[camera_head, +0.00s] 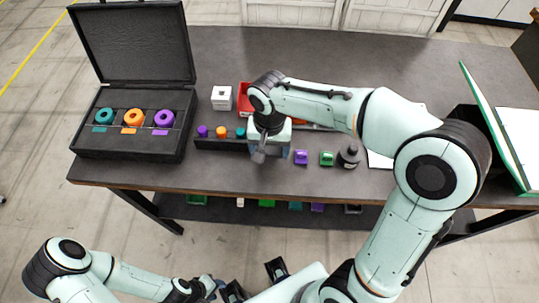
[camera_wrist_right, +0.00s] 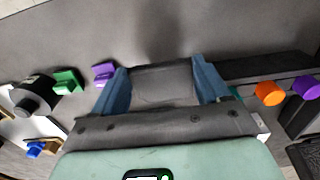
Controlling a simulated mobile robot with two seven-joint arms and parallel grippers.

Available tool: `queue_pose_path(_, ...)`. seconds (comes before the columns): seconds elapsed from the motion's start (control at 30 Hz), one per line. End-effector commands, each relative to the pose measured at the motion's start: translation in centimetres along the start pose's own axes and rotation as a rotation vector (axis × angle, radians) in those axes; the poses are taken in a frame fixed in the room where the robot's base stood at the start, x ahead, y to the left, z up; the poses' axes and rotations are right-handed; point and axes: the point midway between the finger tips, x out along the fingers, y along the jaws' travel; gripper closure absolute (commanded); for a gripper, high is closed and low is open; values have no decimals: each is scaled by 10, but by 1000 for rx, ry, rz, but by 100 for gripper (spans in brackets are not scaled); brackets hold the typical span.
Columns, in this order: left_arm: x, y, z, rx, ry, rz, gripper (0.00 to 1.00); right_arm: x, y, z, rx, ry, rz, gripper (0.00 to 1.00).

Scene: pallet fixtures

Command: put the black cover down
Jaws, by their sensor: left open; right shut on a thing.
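My right gripper (camera_head: 270,152) is over the middle of the table, with its fingers pointing down. In the right wrist view its two blue fingers (camera_wrist_right: 163,88) are shut on a dark block-like piece, which I take to be the black cover (camera_wrist_right: 163,80). In the head view the cover is mostly hidden by the gripper and wrist. I cannot tell whether it touches the table. My left gripper (camera_head: 214,285) is open and low at the bottom of the head view, in front of the table and away from the cover.
A black rail (camera_head: 215,144) with purple, orange and teal knobs lies left of the right gripper. An open black case (camera_head: 122,147) with coloured rings stands further left. Purple (camera_head: 301,157) and green (camera_head: 327,158) pieces and a dark round object (camera_head: 348,157) stand right. The front edge is near.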

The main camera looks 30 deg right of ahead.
Motion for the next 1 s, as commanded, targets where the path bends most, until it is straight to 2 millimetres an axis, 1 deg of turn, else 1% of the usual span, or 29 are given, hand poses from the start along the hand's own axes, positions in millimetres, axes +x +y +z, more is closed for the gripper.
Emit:
queue_pose_path(0.03,2,-1,0,0,-1,0,57,10,1,1,0,-4,4,86)
queue_pose_path(0.1,4,-2,1,-1,-2,-1,57,21,1,1,-1,-4,4,86)
queue_pose_path(0.23,6,-2,1,-1,-3,-1,57,36,0,1,-2,-2,3,86)
queue_pose_path(0.5,5,-2,1,-1,-3,-1,57,37,0,0,-1,0,1,86)
queue_pose_path(0.67,9,-4,2,-2,-4,-2,57,42,0,0,-1,-1,1,86)
queue_pose_path(0.7,8,-4,2,-1,-4,-1,57,41,0,0,-1,-1,1,15)
queue_pose_path(0.73,8,-4,2,-1,-4,-1,57,41,0,0,-1,-1,1,6)
queue_pose_path(0.77,8,-4,2,-1,-4,-1,57,41,0,0,-1,-1,1,0)
queue_pose_path(1.0,6,-3,2,-1,-3,-1,57,39,0,0,-1,0,1,0)
